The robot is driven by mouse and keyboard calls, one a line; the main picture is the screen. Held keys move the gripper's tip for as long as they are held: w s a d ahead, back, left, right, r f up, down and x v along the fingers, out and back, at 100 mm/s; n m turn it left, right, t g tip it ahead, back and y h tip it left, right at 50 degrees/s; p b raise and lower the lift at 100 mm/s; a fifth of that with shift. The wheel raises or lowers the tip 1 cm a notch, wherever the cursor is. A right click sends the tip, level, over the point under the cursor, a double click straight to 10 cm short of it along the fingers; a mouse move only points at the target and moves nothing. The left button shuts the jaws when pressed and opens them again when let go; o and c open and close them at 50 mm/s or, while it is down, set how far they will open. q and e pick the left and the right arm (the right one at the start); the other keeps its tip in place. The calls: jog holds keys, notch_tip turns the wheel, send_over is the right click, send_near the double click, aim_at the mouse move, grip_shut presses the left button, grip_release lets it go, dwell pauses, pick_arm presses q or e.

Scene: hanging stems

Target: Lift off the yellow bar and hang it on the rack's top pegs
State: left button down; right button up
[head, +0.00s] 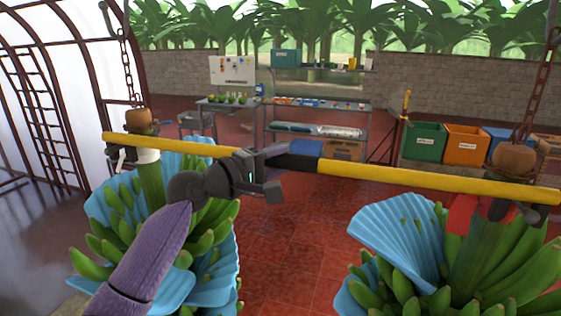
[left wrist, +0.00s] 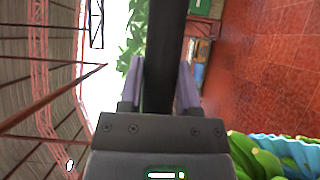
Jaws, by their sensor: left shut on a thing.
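The yellow bar (head: 430,182) runs across the head view, sloping down to the right, with a black middle section (head: 305,162). My left gripper (head: 272,172) is shut on that black section; in the left wrist view the dark bar (left wrist: 163,60) passes between its fingers. The bar's ends cross close to the tops of two hanging banana stems, near a white collar (head: 140,157) and a red one (head: 463,212). I cannot tell whether they touch. A dark red frame (head: 386,140) stands farther back; rack pegs cannot be made out. My right gripper is not in view.
Banana bunches with blue covers (head: 400,232) hang from chains (head: 124,50) at left and right. Behind stand a metal shelf (head: 318,104), a small table (head: 228,103), and green (head: 423,141) and orange (head: 466,144) bins. Red tiled floor (head: 300,235) lies clear between the bunches.

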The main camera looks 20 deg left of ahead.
pick_arm(q)
notch_tip(320, 180, up, 10)
jog(key=shift+r+b, duration=0.1)
jog(key=shift+b, duration=0.45)
jog(key=shift+s, duration=0.3)
jog(key=s+b, duration=0.3)
jog(key=s, duration=0.7)
jog(key=shift+s+a+b, duration=0.2)
jog(key=shift+s+b, duration=0.05)
jog(key=shift+b, duration=0.05)
